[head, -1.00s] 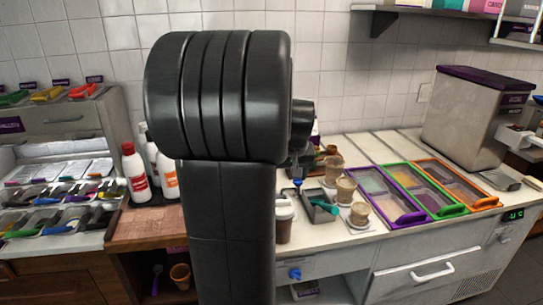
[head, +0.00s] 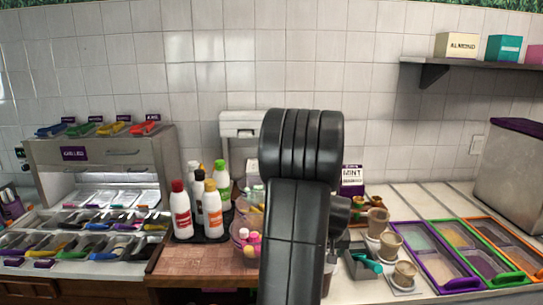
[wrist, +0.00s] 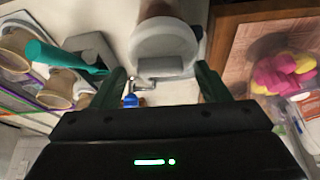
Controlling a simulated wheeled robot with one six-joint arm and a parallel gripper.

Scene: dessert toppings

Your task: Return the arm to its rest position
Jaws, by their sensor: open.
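My arm (head: 297,200) stands upright in the middle of the head view and hides part of the counter behind it. My gripper (wrist: 160,88) shows in the wrist view with its two dark green fingers apart, open. A round white-lidded container (wrist: 165,45) shows beyond the gap between the fingers. The fingers do not grip it. The gripper itself is hidden behind the arm in the head view.
Squeeze bottles (head: 181,212) stand left of the arm, near a clear tub of colourful pieces (head: 243,232). A shelf (head: 480,66) hangs upper right.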

